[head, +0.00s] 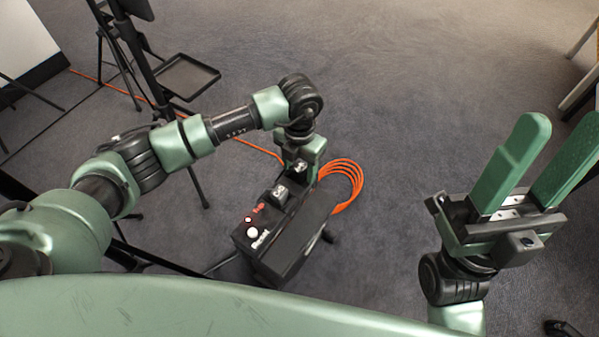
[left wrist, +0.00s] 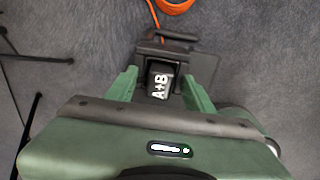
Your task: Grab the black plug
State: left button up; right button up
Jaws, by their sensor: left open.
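A black plug (left wrist: 160,82) marked "A+B" stands between the two green fingers of my left gripper (left wrist: 161,90) in the left wrist view. The fingers are open, one on each side of it, and I cannot tell whether they touch it. In the head view my left gripper (head: 303,158) points down at the far end of a black power box (head: 297,236), and its fingers partly hide the plug there. A second dark block (head: 279,193) with white marking sits nearer on the box. My right gripper (head: 565,122) is open and empty at the right, fingers pointing up.
A coiled orange cable (head: 345,178) lies on the grey carpet beside the box. The box's near end has a white button (head: 252,233) and red lights. A black stand with a small tray (head: 184,77) is at upper left. Carpet between box and right gripper is clear.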

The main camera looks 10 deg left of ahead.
pick_arm(q)
grip_shut()
jog(key=shift+r, duration=0.1)
